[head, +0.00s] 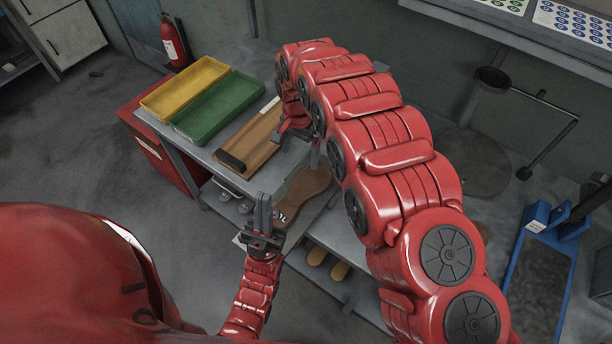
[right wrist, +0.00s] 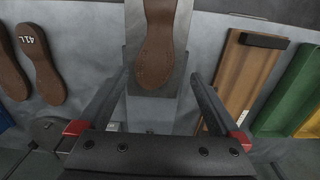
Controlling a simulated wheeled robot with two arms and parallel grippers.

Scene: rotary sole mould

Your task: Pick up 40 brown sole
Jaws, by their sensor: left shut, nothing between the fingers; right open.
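A brown sole (head: 307,186) lies on the workbench, with a white mark near its end that I cannot read fully. In the right wrist view the brown sole (right wrist: 158,45) lies on a grey metal plate (right wrist: 135,85), its upper end cut off by the frame. My right gripper (right wrist: 157,88) is open, its fingers on either side of the sole's near end and apart from it. In the head view my right gripper (head: 300,142) is partly hidden by my arm. My left gripper (head: 262,212) is shut and empty, just left of the sole's marked end.
A wooden tray (head: 262,150) with a black block, a green tray (head: 215,110) and a yellow tray (head: 183,88) stand beside the sole. More brown soles, one marked 41L (right wrist: 33,48), lie left in the right wrist view. Yellowish soles (head: 340,270) are on the lower shelf.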

